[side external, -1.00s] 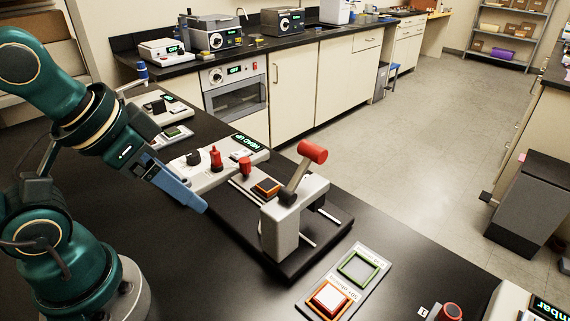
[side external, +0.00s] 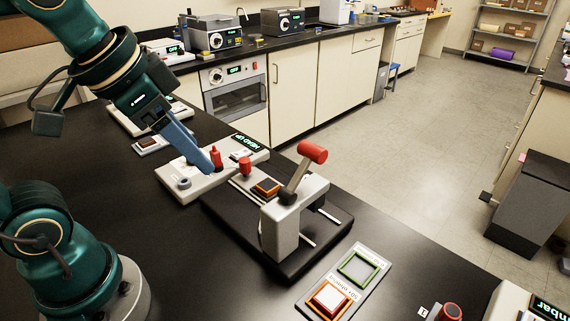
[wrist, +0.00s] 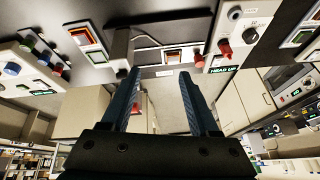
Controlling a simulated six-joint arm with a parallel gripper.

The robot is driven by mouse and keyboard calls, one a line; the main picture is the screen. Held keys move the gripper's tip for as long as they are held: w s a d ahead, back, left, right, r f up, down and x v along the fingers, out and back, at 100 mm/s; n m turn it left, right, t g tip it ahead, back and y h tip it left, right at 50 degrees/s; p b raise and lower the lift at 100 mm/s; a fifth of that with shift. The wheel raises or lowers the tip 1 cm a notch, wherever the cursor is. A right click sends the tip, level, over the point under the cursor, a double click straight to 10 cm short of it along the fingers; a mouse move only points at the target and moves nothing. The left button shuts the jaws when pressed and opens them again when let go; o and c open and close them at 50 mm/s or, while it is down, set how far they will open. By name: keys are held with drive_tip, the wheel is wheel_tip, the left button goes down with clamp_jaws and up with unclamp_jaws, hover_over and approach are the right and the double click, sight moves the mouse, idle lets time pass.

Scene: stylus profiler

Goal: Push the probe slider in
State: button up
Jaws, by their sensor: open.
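I cannot tell for sure which part is the probe slider. My gripper (side external: 212,168) is over the housing, its blue fingers angled down close to the upright red knob; I cannot tell whether they touch it. In the wrist view the fingers (wrist: 160,80) are apart with nothing between them. The HEAD UP display (wrist: 224,70) and red knobs (wrist: 224,47) are to their right.
A grey bridge (side external: 280,225) with a red-ended lever (side external: 312,152) stands on the black base (side external: 290,265). An orange-edged square (side external: 267,187) lies behind it. A plate (side external: 355,290) with green and orange frames is in front.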

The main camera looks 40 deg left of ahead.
drive_tip(key=w+a+r+m+g, duration=0.1)
drive_tip(key=w+a+r, duration=0.1)
drive_tip(key=w, duration=0.4)
drive_tip(key=g, duration=0.4)
hover_over(245, 160)
wheel_tip(245, 160, down, 12)
drive_tip(key=shift+w+r, duration=0.1)
drive_tip(key=shift+r, duration=0.05)
drive_tip(key=shift+a+f, duration=0.1)
drive_tip(key=shift+f, duration=2.65)
clamp_jaws()
drive_tip(key=shift+r, duration=0.1)
